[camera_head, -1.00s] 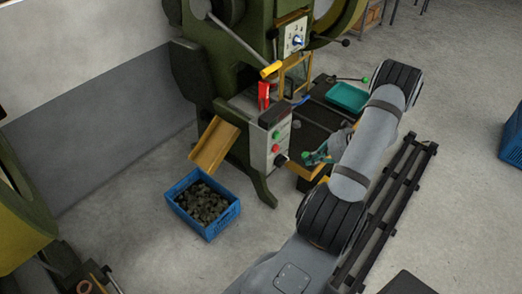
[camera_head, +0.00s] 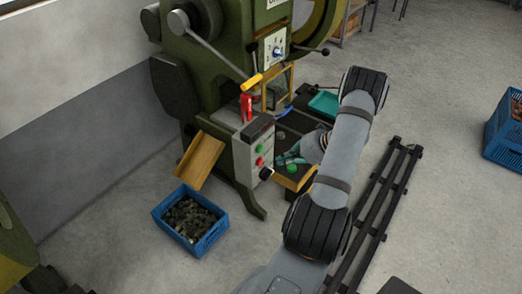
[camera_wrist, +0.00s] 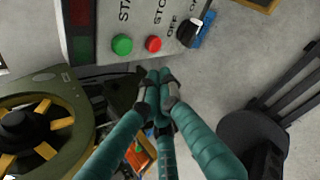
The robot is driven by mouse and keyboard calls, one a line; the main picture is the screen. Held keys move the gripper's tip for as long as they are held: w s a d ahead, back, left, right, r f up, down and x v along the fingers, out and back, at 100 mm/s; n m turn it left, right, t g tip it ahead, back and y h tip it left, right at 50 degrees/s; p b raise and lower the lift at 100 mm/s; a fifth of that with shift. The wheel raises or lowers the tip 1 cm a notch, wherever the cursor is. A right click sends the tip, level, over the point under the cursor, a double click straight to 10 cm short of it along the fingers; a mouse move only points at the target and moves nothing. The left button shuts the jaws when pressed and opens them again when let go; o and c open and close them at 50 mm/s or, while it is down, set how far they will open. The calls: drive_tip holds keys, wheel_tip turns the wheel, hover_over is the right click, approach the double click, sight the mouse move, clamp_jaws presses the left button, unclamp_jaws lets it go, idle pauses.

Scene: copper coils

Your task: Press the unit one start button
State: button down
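The grey control panel (camera_head: 246,158) is on the front of the green press. Its green start button (camera_head: 260,148) sits above the red stop button (camera_head: 259,161) and a black knob (camera_head: 265,174). In the wrist view the green button (camera_wrist: 122,44) is under the letters "STA", with the red button (camera_wrist: 153,43) and the black off/on knob (camera_wrist: 188,33) to its right. My gripper (camera_wrist: 160,80) has teal fingers with the grey tips drawn together, holding nothing. The tips are apart from the buttons in the picture, below and right of the green one. No unit number is readable.
A blue crate of dark parts (camera_head: 191,220) stands on the floor below a wooden chute (camera_head: 200,160). A teal tray (camera_head: 324,104) lies behind my arm. Black rails (camera_head: 375,220) run at right, and another blue crate (camera_head: 506,135) is at the far right.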

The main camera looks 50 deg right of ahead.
drive_tip(key=shift+w+a, duration=0.1)
drive_tip(key=shift+w, duration=2.5)
drive_tip(key=shift+w, duration=0.15)
drive_tip(key=shift+w, duration=0.3)
drive_tip(key=shift+w+a, duration=0.1)
drive_tip(key=shift+w, duration=0.4)
drive_tip(key=shift+s, duration=0.95)
drive_tip(key=shift+s, duration=0.1)
drive_tip(key=shift+s+d, duration=0.15)
drive_tip(key=shift+s, duration=1.05)
drive_tip(key=shift+s+d, duration=0.1)
drive_tip(key=shift+s, duration=1.1)
